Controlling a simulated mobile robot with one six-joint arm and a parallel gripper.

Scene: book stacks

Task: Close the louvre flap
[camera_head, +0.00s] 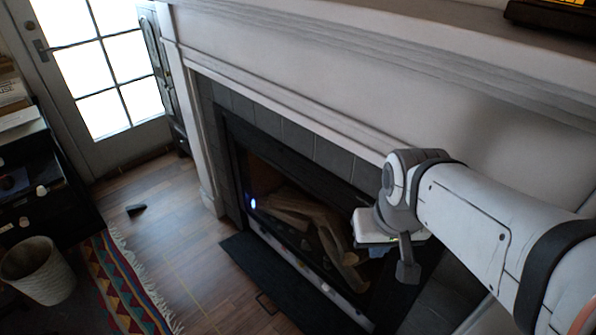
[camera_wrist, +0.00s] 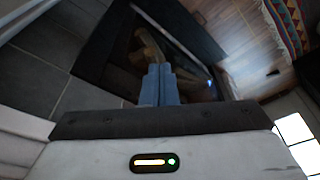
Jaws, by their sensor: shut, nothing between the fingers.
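My gripper shows in the wrist view as two blue fingers (camera_wrist: 160,84) pressed together, with nothing between them. It points toward the dark fireplace opening. I cannot pick out the louvre flap for sure.
A black hearth slab (camera_head: 262,271) lies before the fireplace. The mantel (camera_head: 400,45) overhangs my arm. A striped rug (camera_head: 122,281), a wicker bin (camera_head: 38,270) and a dark shelf unit (camera_head: 48,188) are at left. Wooden floor near the glazed door (camera_head: 98,67) is mostly clear, with a small dark wedge (camera_head: 136,209).

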